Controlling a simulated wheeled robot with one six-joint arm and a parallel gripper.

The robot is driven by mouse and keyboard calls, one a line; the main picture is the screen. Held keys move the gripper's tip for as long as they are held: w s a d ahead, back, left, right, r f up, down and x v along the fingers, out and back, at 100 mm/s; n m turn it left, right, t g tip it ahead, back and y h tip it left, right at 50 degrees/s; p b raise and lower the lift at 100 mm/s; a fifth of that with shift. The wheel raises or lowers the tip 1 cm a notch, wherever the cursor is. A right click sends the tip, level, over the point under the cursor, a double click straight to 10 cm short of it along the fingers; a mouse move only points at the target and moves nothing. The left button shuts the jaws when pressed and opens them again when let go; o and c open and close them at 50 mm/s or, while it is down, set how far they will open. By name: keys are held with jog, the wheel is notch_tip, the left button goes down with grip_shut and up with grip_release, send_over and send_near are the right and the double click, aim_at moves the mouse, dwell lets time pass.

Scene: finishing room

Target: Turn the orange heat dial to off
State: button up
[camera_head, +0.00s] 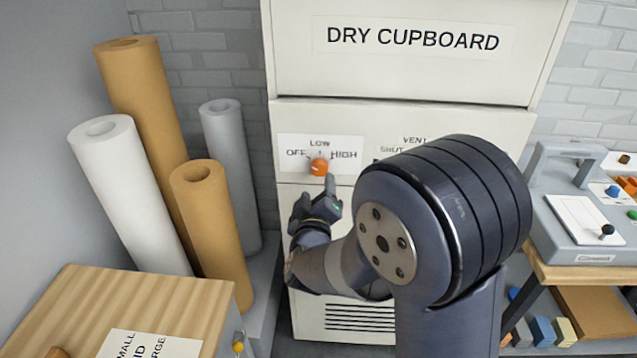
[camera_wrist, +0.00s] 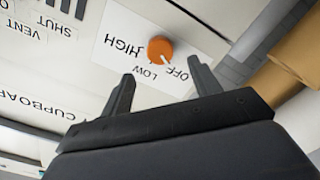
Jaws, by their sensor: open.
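The orange heat dial (camera_head: 319,167) is on the front panel of the dry cupboard, by a label reading OFF, LOW and HIGH. It also shows in the wrist view (camera_wrist: 160,48), where the picture is upside down. A small white mark on its lower right edge there seems to point between LOW and OFF, nearer OFF. My gripper (camera_head: 316,194) is just below the dial in the head view. In the wrist view its fingers (camera_wrist: 161,72) are spread apart and empty, with the dial beyond the gap between their tips. I see no contact.
A vent control label (camera_head: 414,141) is right of the dial, partly hidden by my arm. Rolls (camera_head: 140,195) stand at the left behind a wooden-topped bench (camera_head: 150,300).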

aim_at(319, 171)
jog(key=s, duration=0.3)
jog(key=shift+s, duration=0.4)
jog(key=w+p, duration=0.2)
jog(key=w, duration=0.9)
jog(key=shift+d+f, duration=0.1)
jog(key=shift+s, duration=0.1)
